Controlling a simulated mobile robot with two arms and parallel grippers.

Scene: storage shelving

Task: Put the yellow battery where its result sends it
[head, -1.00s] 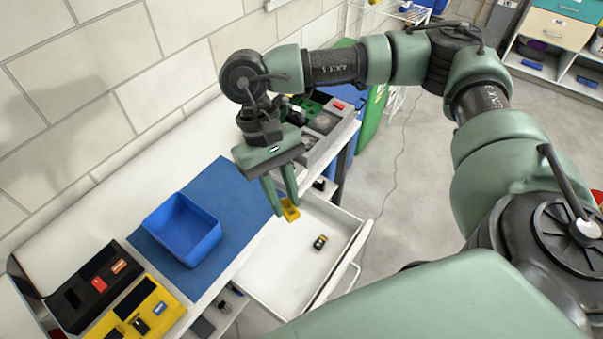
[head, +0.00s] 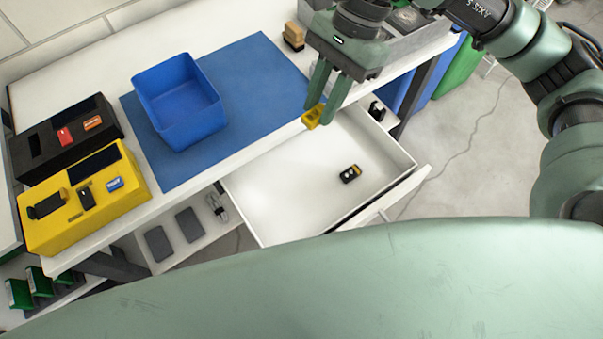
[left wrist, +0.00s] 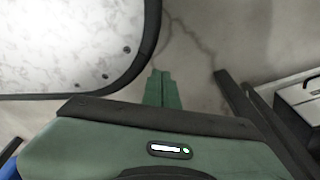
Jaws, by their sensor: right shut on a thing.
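My right gripper (head: 324,104) is shut on the yellow battery (head: 311,117). It holds the battery over the right front edge of the blue mat (head: 262,65), beside the open drawer; the gap below it is hard to judge. A yellow device (head: 45,232) with slots and a screen holds a blue battery (head: 115,184). My left gripper (left wrist: 162,90) shows in the left wrist view with its fingers together and nothing between them, above the grey floor.
An empty blue bin (head: 178,100) stands on the mat. A black device (head: 45,150) with red and orange batteries sits behind the yellow one. A wooden block (head: 293,36) stands near the back right. Blue and green bins stand right of the table. A lower shelf holds dark items.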

